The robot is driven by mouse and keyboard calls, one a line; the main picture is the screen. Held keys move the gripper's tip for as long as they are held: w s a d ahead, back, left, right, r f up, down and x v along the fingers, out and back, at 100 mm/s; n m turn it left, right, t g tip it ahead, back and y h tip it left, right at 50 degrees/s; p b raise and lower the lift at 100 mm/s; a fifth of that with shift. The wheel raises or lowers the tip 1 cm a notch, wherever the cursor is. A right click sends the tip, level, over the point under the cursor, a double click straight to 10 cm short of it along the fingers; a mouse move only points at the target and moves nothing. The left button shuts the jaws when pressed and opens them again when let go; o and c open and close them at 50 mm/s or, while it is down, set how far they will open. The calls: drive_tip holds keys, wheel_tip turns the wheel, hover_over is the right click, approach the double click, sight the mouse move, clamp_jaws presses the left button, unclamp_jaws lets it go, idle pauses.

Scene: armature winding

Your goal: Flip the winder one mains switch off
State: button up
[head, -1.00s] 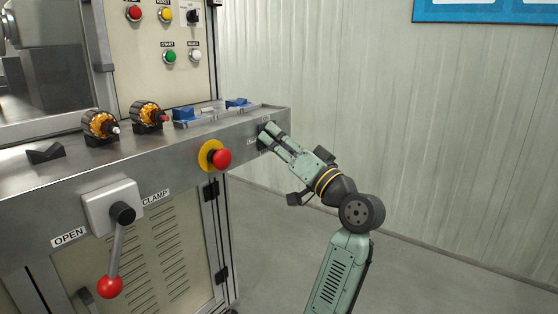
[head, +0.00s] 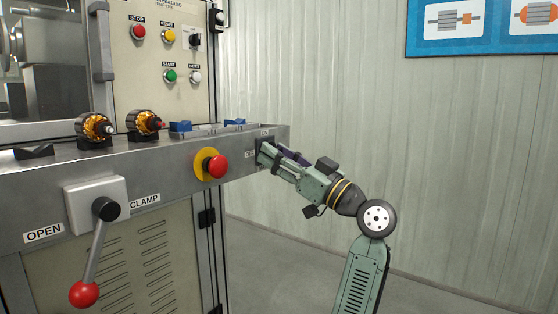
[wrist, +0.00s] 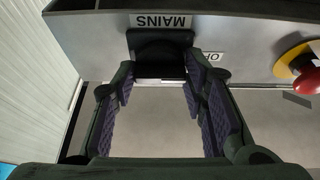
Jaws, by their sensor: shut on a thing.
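The mains switch (head: 264,142) is on the right end of the machine's grey front ledge, on a dark plate. In the wrist view, its black plate (wrist: 160,40) sits under an upside-down MAINS label (wrist: 164,20), with a partly covered OFF label (wrist: 212,57) beside it. My gripper (head: 263,154) reaches the switch from the right. In the wrist view, the fingers of my gripper (wrist: 161,78) stand on both sides of the switch's dark front and are shut on it. The fingers hide much of the switch, so its exact position is unclear.
A red emergency button (head: 217,166) on a yellow ring is just left of the switch. Farther left is the clamp lever (head: 96,245) with a red ball. Two armatures (head: 95,130) (head: 142,122) rest on the ledge. The floor right of the machine is clear.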

idle(0.3)
drive_tip(key=o, duration=1.1)
drive_tip(key=shift+o, duration=0.2)
drive_tip(key=v, duration=1.2)
